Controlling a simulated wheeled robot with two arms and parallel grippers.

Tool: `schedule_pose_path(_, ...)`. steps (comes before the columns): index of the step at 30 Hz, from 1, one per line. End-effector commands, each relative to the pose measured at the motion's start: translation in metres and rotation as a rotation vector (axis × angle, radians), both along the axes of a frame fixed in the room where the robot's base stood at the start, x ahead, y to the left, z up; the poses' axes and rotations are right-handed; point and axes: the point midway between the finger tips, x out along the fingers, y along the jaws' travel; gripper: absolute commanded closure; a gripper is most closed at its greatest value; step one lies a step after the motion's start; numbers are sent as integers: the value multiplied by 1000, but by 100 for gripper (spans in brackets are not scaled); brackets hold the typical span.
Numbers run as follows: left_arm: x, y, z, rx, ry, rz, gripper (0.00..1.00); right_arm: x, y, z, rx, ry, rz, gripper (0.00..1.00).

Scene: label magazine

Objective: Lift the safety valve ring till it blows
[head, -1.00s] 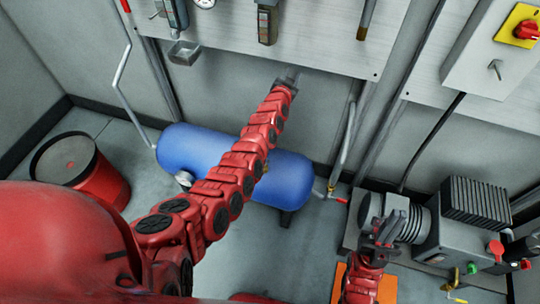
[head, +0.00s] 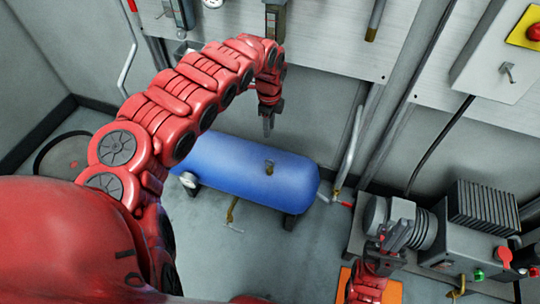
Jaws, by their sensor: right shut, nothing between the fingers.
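A small brass fitting (head: 269,167), which looks like the safety valve, stands on top of the blue tank (head: 225,165). Its ring is too small to make out. My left gripper (head: 268,126) points down above the tank, apart from the fitting and a little above it in the picture. Its fingers are seen edge-on, so I cannot tell whether they are open. My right gripper (head: 398,238) is shut and empty, in front of the grey compressor motor at the lower right.
A gauge (head: 188,180) sits at the tank's left end and a brass drain tap (head: 231,212) below it. A red-handled valve (head: 342,203) is at the right end. The compressor block (head: 482,212) stands at the right.

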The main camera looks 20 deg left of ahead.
Motion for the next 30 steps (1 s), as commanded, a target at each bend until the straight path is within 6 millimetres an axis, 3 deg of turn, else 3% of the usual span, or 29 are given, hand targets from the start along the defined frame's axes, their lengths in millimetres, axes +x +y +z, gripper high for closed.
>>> schedule_pose_path(12,1,-4,-97,-7,-5,0,63,0,0,-16,0,0,0,100)
schedule_pose_path(18,0,-3,-137,-6,-4,1,63,0,0,-23,0,0,0,100)
schedule_pose_path(24,1,-2,-157,-4,-4,2,63,0,0,-29,0,0,0,100)
schedule_pose_path(30,1,-2,-162,-3,-6,1,63,0,0,-29,0,0,0,100)
